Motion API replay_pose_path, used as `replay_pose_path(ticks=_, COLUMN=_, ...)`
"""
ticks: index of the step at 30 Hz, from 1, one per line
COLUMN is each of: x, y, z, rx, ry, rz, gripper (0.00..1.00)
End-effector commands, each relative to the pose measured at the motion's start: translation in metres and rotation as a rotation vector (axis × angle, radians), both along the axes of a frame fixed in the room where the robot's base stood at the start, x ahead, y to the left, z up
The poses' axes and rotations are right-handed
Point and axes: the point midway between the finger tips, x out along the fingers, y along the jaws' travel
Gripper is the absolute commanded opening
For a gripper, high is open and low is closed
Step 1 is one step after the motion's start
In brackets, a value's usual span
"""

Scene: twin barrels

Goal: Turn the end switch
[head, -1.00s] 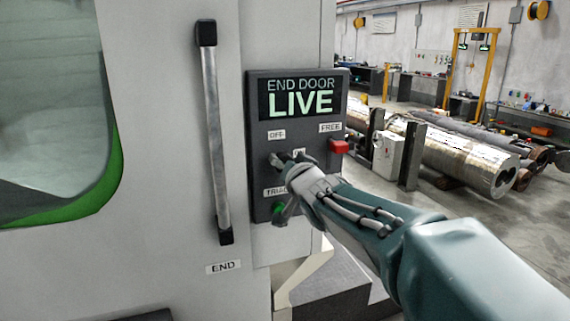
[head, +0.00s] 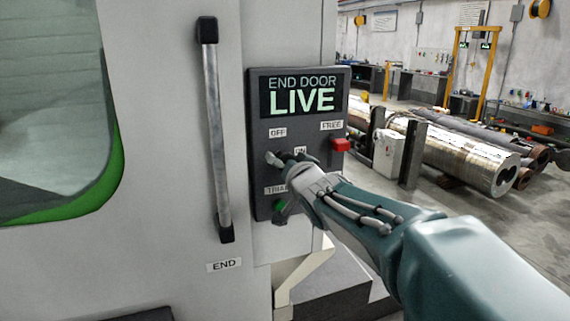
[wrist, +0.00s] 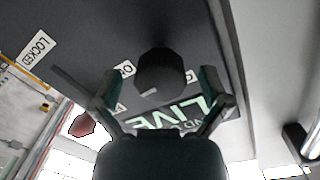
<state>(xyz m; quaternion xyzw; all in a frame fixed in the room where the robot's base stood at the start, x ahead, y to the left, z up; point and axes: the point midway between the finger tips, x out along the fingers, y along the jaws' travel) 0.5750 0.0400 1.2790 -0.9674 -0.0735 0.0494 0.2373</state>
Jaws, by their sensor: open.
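The end switch is a dark faceted knob (wrist: 160,73) with a small light mark, on the dark control panel (head: 262,215). In the wrist view it sits between the two spread fingers of my gripper (wrist: 158,90), with a gap visible on each side. In the head view my gripper (head: 280,160) reaches the panel between the OFF and ON labels and mostly hides the knob. The panel's display (head: 302,94) reads "END DOOR LIVE". I cannot tell whether the fingers touch the knob.
A red block (head: 339,146) under the FREE label sticks out at the panel's right. A green button (head: 280,206) is below my gripper. A vertical door handle (head: 216,130) stands left of the panel. Metal cylinders (head: 462,155) lie on the floor behind, at right.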

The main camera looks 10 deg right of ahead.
Motion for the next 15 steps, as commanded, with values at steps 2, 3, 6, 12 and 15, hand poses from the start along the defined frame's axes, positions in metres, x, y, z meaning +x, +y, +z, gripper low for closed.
replay_pose_path(ticks=2, x=-0.001, y=0.000, z=0.001, rx=0.000, ry=-0.002, rz=0.000, gripper=0.96)
replay_pose_path(ticks=3, x=-0.003, y=-0.001, z=0.001, rx=-0.001, ry=-0.002, rz=0.000, gripper=0.96)
replay_pose_path(ticks=6, x=-0.012, y=-0.002, z=0.003, rx=0.001, ry=-0.004, rz=0.000, gripper=0.96)
replay_pose_path(ticks=12, x=-0.046, y=-0.008, z=0.005, rx=-0.001, ry=-0.005, rz=-0.001, gripper=0.96)
replay_pose_path(ticks=15, x=-0.063, y=-0.010, z=0.005, rx=-0.001, ry=-0.004, rz=-0.002, gripper=0.96)
